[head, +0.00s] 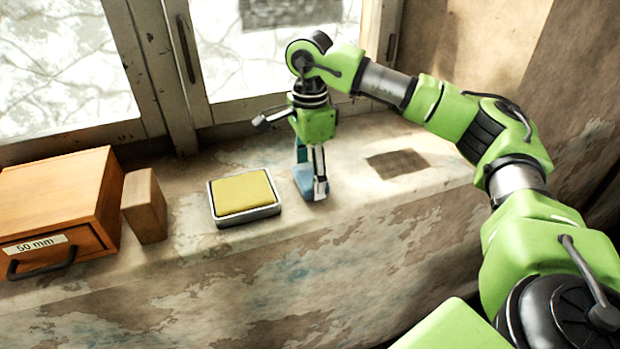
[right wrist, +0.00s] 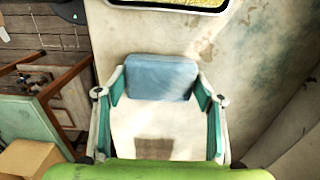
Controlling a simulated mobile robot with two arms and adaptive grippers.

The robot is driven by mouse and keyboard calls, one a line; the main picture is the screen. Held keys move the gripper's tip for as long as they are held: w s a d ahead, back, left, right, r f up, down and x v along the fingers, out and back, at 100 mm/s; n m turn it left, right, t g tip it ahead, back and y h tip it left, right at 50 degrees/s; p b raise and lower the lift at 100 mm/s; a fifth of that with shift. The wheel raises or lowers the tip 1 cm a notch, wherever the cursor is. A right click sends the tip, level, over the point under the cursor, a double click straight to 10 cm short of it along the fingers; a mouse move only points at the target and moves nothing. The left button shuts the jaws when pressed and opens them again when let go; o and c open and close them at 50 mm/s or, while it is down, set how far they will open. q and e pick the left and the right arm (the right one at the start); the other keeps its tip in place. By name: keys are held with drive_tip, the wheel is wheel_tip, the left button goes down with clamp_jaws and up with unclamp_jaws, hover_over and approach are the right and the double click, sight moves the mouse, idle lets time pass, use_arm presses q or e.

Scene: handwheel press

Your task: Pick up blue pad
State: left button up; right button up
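The blue pad (head: 306,181) is on the stone sill below the window, right of the yellow pad in its metal-rimmed tray. My right gripper (head: 311,172) points down over the blue pad, with one finger in front of it and the other behind. In the right wrist view the blue pad (right wrist: 160,78) lies between the fingertips of my right gripper (right wrist: 160,88). The fingers look spread, close beside the pad's two ends; firm contact is not clear. My left gripper is out of view.
The yellow pad (head: 242,191) sits close left of my right gripper. A wooden block (head: 145,206) and an orange drawer box (head: 60,205) stand farther left. The window (head: 180,80) is behind. A dark square patch (head: 398,163) marks the otherwise clear sill to the right.

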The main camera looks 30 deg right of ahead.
drive_tip(key=shift+r, duration=0.1)
drive_tip(key=shift+r+b, duration=0.15)
drive_tip(key=shift+b, duration=0.2)
drive_tip(key=r+b, duration=0.1)
drive_tip(key=r, duration=0.1)
drive_tip(key=s+r+b, duration=0.1)
drive_tip(key=r, duration=0.1)
drive_tip(key=shift+s+a+b, duration=0.15)
drive_tip(key=shift+b, duration=0.2)
drive_tip(key=s+r, duration=0.2)
drive_tip(key=r, duration=0.1)
drive_tip(key=s+r+p, duration=0.1)
drive_tip(key=shift+a+r, duration=0.15)
drive_tip(key=shift+a, duration=0.2)
drive_tip(key=s+r, duration=0.1)
drive_tip(key=s, duration=0.2)
drive_tip(key=s+a+r, duration=0.1)
drive_tip(key=s, duration=0.2)
drive_tip(key=s+a+r, duration=0.1)
drive_tip(key=s+r, duration=0.1)
drive_tip(key=s, duration=0.1)
drive_tip(key=shift+s+a+r, duration=0.1)
drive_tip(key=shift+s, duration=0.1)
drive_tip(key=shift+o, duration=0.6)
drive_tip(key=shift+w+a, duration=0.1)
drive_tip(key=shift+a, duration=0.05)
